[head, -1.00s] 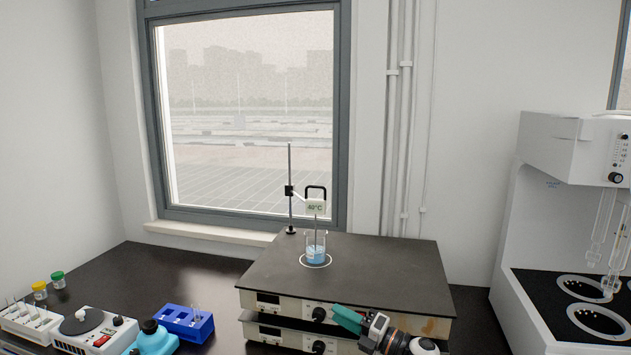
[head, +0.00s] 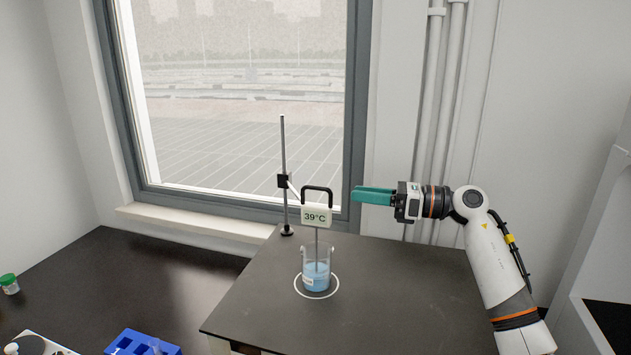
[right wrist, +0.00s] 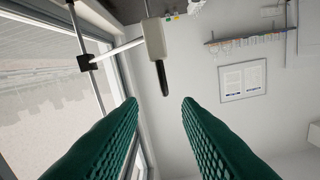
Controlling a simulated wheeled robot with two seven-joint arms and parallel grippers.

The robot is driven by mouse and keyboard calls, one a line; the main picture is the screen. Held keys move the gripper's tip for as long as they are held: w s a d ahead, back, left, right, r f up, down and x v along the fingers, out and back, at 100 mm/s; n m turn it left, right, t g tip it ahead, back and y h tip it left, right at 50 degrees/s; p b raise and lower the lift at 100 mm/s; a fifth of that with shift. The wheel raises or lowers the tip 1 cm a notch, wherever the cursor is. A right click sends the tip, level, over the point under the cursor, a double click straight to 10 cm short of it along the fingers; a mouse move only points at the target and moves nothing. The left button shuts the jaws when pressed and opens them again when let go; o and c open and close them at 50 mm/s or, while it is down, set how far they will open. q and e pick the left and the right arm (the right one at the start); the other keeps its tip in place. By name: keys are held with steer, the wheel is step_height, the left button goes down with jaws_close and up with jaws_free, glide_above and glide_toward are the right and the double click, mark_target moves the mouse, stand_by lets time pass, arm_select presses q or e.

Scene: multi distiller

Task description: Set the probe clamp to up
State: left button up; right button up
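The probe clamp has a black loop handle (head: 317,189) above a white display (head: 317,216) reading 39°C. A side arm joins it to a black block (head: 283,181) on an upright metal stand rod (head: 283,140). The probe reaches down into a glass beaker of blue liquid (head: 316,275). My right gripper (head: 357,195) has green fingers and is just right of the handle, at about its height, not touching it. In the right wrist view its fingers (right wrist: 160,102) are spread, and the dark handle (right wrist: 163,79) is ahead, in line with the gap. My left gripper is out of view.
A window (head: 240,90) is behind. A blue rack (head: 135,343) and a green-capped jar (head: 9,284) are at the lower left. The dark bench (head: 130,275) between is clear.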

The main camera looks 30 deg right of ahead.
mark_target(317, 188)
steer(key=p+x, duration=0.4)
steer(key=x, duration=0.6)
steer(key=shift+a+r, duration=0.2)
steer(key=shift+w+a+p, duration=0.2)
steer(key=shift+a+p, duration=0.1)
steer(key=shift+a, duration=0.05)
steer(key=shift+f, duration=0.1)
steer(key=shift+w, duration=0.1)
jaws_close()
